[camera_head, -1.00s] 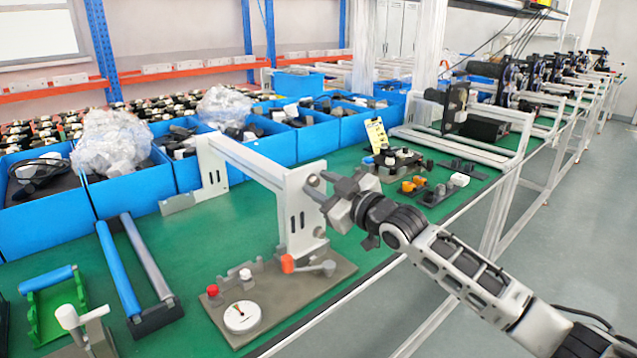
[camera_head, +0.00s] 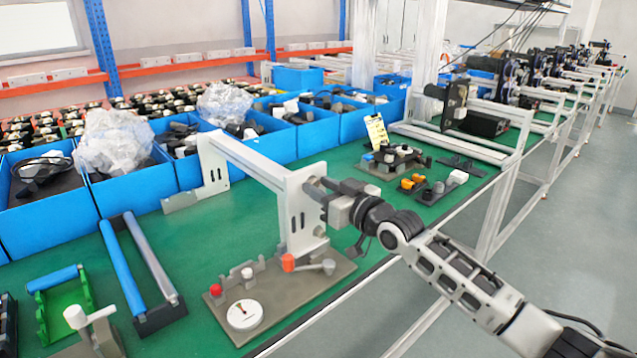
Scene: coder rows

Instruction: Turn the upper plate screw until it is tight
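A white bracket frame (camera_head: 245,160) stands on the green bench, with an upright slotted plate (camera_head: 296,215) at its right end. My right gripper (camera_head: 318,188) comes in from the right, with its fingertips at the upper right edge of this plate, where the upper plate screw sits. The screw itself is hidden or too small to make out behind the fingers. I cannot tell whether the fingers are closed on it. My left gripper is not in view.
A grey base (camera_head: 270,295) with a round dial (camera_head: 244,315), a red knob (camera_head: 215,290) and an orange-tipped lever (camera_head: 288,262) lies below the frame. Blue bins (camera_head: 130,195) line the back. A blue and grey roller stand (camera_head: 160,318) is at left.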

